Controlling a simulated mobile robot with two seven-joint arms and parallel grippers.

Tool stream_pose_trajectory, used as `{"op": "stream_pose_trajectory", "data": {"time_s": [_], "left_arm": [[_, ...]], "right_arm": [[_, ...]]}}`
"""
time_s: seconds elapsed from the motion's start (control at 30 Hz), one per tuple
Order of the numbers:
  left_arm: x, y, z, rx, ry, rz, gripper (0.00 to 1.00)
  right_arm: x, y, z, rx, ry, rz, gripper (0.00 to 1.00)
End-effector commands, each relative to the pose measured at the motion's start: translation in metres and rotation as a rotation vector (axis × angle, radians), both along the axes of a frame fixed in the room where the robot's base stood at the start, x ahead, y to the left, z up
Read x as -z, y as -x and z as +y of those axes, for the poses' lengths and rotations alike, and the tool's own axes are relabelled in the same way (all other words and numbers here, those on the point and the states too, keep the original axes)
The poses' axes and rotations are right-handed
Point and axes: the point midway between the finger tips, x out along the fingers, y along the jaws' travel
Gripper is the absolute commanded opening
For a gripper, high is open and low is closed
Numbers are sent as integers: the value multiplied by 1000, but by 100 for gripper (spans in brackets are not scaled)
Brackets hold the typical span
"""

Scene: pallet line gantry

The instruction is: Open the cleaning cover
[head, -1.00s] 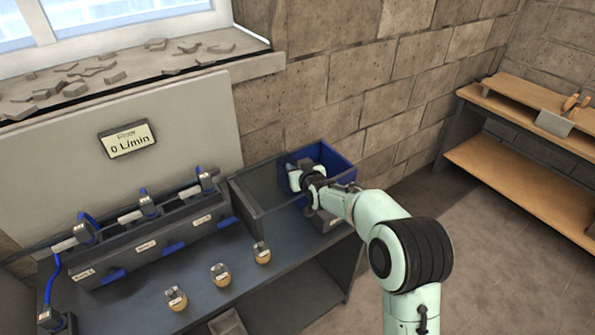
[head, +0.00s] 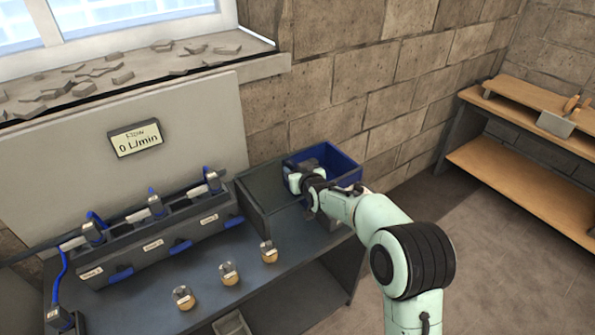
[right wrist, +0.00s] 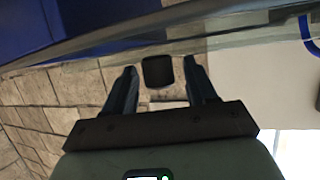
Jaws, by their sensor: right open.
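I cannot tell for certain which part is the cleaning cover. A long dark grey housing (head: 160,247) with blue tabs (head: 181,247) and small labels stands on the bench. To its right is an open-topped dark grey box (head: 262,222), with a blue bin (head: 345,163) beyond it. My right gripper (head: 294,181) is over the right part of the box, near the bin. In the right wrist view its two fingers (right wrist: 158,75) are apart. A small dark square shows between them; I cannot tell what it is. My left gripper is out of view.
Several knobs with tan bases (head: 228,275) stand along the bench front. A display (head: 135,138) reads 0 L/min. A wooden shelf (head: 515,163) is at the right. The floor between is clear.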

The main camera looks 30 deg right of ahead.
Motion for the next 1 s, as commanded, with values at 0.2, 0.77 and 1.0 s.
{"op": "stream_pose_trajectory", "data": {"time_s": [0.2,0.77,1.0], "left_arm": [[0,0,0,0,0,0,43],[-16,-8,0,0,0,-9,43],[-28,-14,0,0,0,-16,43]], "right_arm": [[-1,1,0,0,0,-1,56],[-43,90,17,-1,-4,-4,56],[-52,117,22,0,-3,-2,56]]}}
